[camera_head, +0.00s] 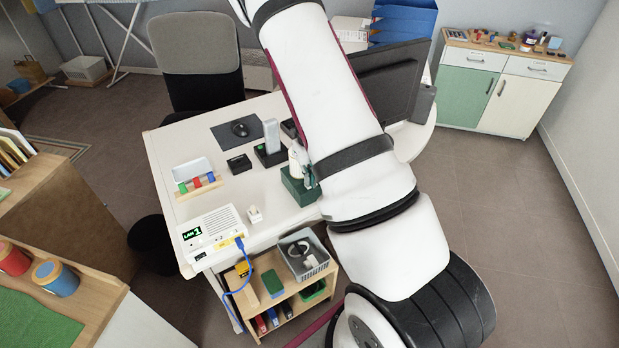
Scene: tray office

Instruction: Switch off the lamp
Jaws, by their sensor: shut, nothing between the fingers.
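I cannot make out a lamp for certain; my raised arm covers the right part of the white desk (232,160). A small white block-like thing (254,214) stands near the desk's front edge; I cannot tell if it is a switch. A dark green box (299,188) with a white object (298,160) in it stands close beside my arm in the picture, partly hidden by it. My arm runs up and out at the top of the picture. My gripper is not in view.
A white device with a green display (213,235) and blue cable sits at the desk's front left. A monitor (395,80) stands behind my arm. A small shelf (285,290) is below the desk, a cabinet (500,85) at back right. Floor at right is clear.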

